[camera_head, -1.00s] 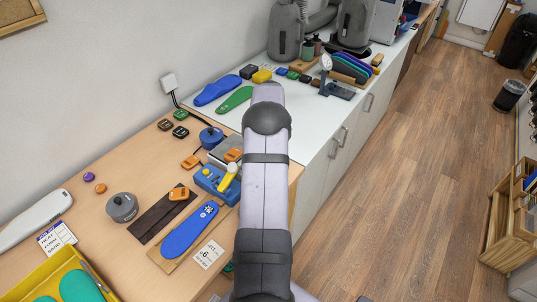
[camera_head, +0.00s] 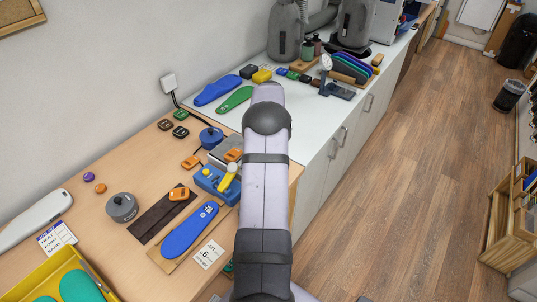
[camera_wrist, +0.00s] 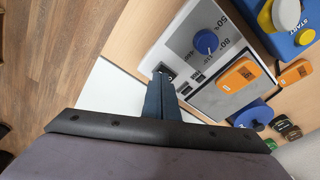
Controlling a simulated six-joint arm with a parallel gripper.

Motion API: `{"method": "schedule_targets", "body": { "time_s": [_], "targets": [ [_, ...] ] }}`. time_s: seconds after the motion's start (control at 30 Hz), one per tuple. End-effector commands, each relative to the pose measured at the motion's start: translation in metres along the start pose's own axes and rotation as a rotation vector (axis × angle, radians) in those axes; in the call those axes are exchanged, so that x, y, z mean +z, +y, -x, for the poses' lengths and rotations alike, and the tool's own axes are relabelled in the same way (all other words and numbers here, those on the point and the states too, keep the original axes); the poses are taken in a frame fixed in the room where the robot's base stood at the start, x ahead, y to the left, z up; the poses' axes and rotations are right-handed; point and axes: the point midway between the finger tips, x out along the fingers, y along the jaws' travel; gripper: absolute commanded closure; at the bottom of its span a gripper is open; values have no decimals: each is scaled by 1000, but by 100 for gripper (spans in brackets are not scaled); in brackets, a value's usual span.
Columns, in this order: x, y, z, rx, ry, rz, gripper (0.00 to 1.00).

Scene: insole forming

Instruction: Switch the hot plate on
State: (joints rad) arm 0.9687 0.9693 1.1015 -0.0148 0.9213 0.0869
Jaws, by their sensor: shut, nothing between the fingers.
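The hot plate shows in the wrist view as a pale control panel (camera_wrist: 180,55) with a blue dial (camera_wrist: 205,42) and printed temperature marks. Its grey heating surface (camera_wrist: 213,103) is beside the panel, with an orange block (camera_wrist: 238,76) on it. A small black switch (camera_wrist: 166,70) sits at the panel's edge, partly hidden by my fingertips. My gripper (camera_wrist: 160,78) is shut and empty, its fingertips right at the switch; I cannot tell whether they touch it or which way it is set. In the head view the hot plate (camera_head: 222,151) is partly hidden behind my arm.
A blue device with a yellow START button (camera_wrist: 287,14) stands near the panel. Another orange block (camera_wrist: 296,73) and a blue round pot (camera_wrist: 254,114) are close to the plate. A blue insole (camera_head: 189,231) lies on a board at the table's front.

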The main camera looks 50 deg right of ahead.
Motion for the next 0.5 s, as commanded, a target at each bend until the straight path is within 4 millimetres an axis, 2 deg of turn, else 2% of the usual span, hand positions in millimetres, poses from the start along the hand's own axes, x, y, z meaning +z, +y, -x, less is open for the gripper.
{"method": "schedule_targets", "body": {
  "time_s": [0.5],
  "targets": [
    [1,0,-5,0,0,0,100]
  ]
}}
